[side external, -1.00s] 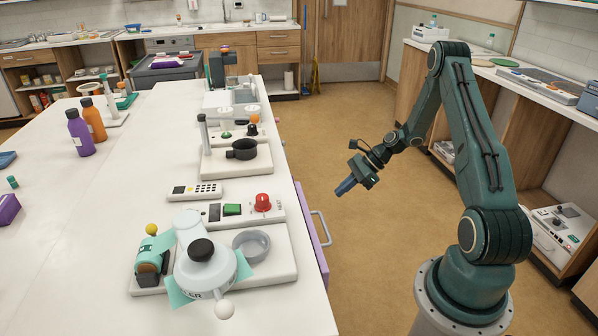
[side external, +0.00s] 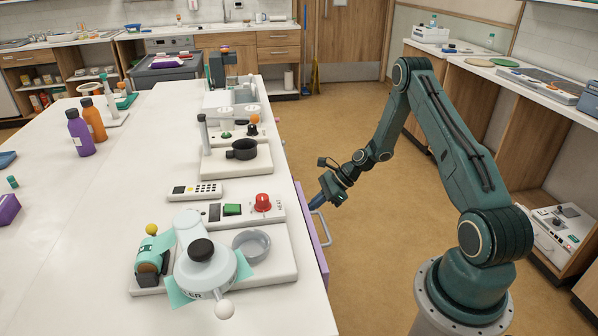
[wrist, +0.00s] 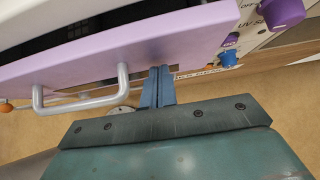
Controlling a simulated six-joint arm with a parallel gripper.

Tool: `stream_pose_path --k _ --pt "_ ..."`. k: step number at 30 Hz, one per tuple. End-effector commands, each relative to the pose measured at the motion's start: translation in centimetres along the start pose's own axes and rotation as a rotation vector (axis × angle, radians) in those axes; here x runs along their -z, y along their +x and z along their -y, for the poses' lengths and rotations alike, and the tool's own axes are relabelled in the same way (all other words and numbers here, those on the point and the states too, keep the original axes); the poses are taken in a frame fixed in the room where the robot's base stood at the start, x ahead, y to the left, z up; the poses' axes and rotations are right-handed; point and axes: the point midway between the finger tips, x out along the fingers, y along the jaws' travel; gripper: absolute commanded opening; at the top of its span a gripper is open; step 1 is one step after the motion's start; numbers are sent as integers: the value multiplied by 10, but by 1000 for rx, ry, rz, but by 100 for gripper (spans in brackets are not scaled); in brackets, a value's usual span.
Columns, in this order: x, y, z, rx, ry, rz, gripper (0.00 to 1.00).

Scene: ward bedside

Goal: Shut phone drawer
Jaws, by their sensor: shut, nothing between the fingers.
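The purple-fronted drawer (side external: 308,230) is in the side of the white counter, with a grey bar handle (side external: 322,227). In the wrist view the drawer front (wrist: 140,48) spans the upper part, with its handle (wrist: 82,103) left of my fingers. A dark gap shows behind the front, so the drawer stands partly open. My gripper (side external: 314,205) is shut and empty, its blue fingers at the drawer front beside the handle. In the wrist view the fingertips (wrist: 161,70) meet the front's edge; I cannot tell whether they touch. The drawer's contents are hidden.
A white keypad handset (side external: 195,191) lies on the counter. Near it are a panel with a red knob (side external: 263,202) and a pale device with a black knob (side external: 202,250). A purple knob (wrist: 283,14) shows close by in the wrist view. The floor beside the counter is clear.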

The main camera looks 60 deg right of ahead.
Motion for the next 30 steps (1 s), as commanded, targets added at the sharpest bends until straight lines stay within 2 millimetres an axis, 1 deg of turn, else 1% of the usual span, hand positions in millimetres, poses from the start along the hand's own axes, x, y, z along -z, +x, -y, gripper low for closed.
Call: stream_pose_path --k 10,14,18,21,30 --pt "-2 2 0 -1 -2 0 0" --pt "-11 11 0 -2 -4 -1 0" --pt "-25 25 0 -3 -4 0 0" --pt "-32 32 0 -1 -4 0 0" --pt "-37 36 0 -1 -4 7 0"
